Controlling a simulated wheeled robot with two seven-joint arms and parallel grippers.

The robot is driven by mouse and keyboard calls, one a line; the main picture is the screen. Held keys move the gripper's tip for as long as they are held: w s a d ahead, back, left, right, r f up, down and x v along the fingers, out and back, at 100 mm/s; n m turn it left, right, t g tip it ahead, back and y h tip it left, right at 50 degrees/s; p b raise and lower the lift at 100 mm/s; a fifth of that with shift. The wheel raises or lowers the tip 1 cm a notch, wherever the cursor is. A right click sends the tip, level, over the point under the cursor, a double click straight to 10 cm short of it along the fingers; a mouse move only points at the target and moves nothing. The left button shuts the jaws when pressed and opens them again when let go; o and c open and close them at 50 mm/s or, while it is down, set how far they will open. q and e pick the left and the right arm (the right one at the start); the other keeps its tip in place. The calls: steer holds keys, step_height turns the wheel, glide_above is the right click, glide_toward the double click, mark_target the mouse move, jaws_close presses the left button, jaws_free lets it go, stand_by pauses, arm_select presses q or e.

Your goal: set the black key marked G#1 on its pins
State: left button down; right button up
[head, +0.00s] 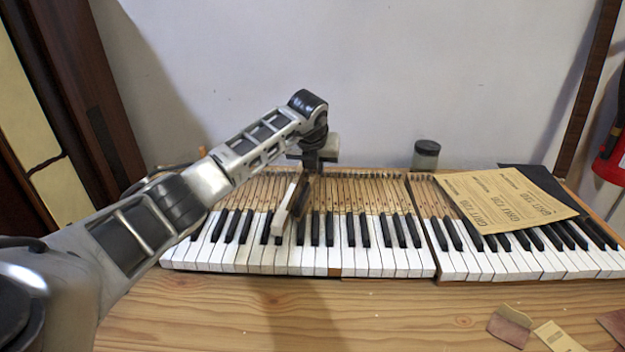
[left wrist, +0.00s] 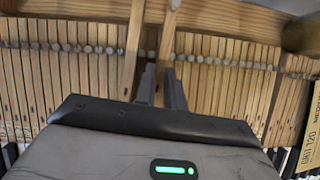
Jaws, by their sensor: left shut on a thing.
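My left gripper (head: 314,168) is over the back half of the keyboard, shut on a wooden piano key. The held key (head: 284,212) slants down toward the front, with a pale front part and a dark piece beside it. I cannot read any G#1 mark on it or tell which parts belong to one key. In the left wrist view the fingers (left wrist: 161,88) sit around a wooden key stick (left wrist: 166,40). The pins under the held key are hidden. My right gripper is not in view.
The keyboard (head: 385,262) lies along the table (head: 240,312), split into two sections. A brown paper sheet (head: 505,198) covers part of the right section. A dark jar (head: 426,154) stands behind. Paper scraps (head: 510,326) lie at front right. The table's front left is clear.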

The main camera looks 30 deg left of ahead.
arm_select(q)
steer(key=shift+r, duration=0.15)
steer(key=shift+r+p, duration=0.9)
steer(key=shift+r, duration=0.2)
steer(key=shift+r+p, duration=0.4)
steer(key=shift+r, duration=0.15)
steer(key=shift+r+p, duration=1.25)
steer(key=shift+r, duration=0.45)
steer(key=shift+r+p, duration=0.5)
steer(key=shift+r, duration=0.3)
